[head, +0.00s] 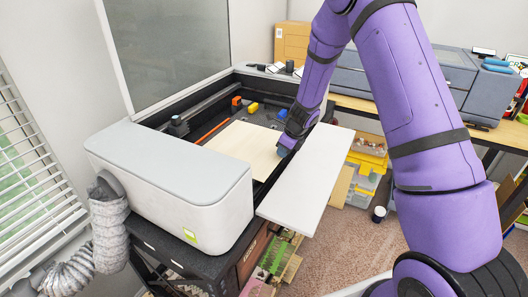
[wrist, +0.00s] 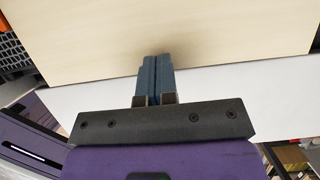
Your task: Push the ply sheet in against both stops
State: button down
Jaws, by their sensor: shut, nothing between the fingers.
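The pale ply sheet (head: 246,149) lies flat in the dark bed of the open machine in the head view. It also fills the top of the wrist view (wrist: 90,40). A long orange strip (head: 213,132) runs along its left side, perhaps one stop; I cannot clearly pick out the other stop. My gripper (head: 282,151) is at the sheet's right edge, partly hidden by my arm. In the wrist view its dark blue fingers (wrist: 155,58) are together and empty, their tips overlapping the sheet's near edge. I cannot tell whether they touch it.
The machine's white front flap (head: 307,180) hangs open beneath my wrist. The glazed lid (head: 168,50) stands raised. An orange block (head: 236,101) and a yellow block (head: 253,107) lie beyond the sheet. A white housing (head: 170,175) closes off the near left side.

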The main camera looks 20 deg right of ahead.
jog(key=shift+w+a, duration=0.7)
jog(key=shift+w, duration=0.05)
jog(key=shift+w+a, duration=0.3)
jog(key=shift+a, duration=0.05)
jog(key=shift+s+d, duration=1.4)
jog(key=shift+d, duration=0.05)
notch_tip(320, 180, up, 5)
jog(key=s+d, duration=0.2)
jog(key=s, duration=0.1)
jog(key=shift+d, duration=0.4)
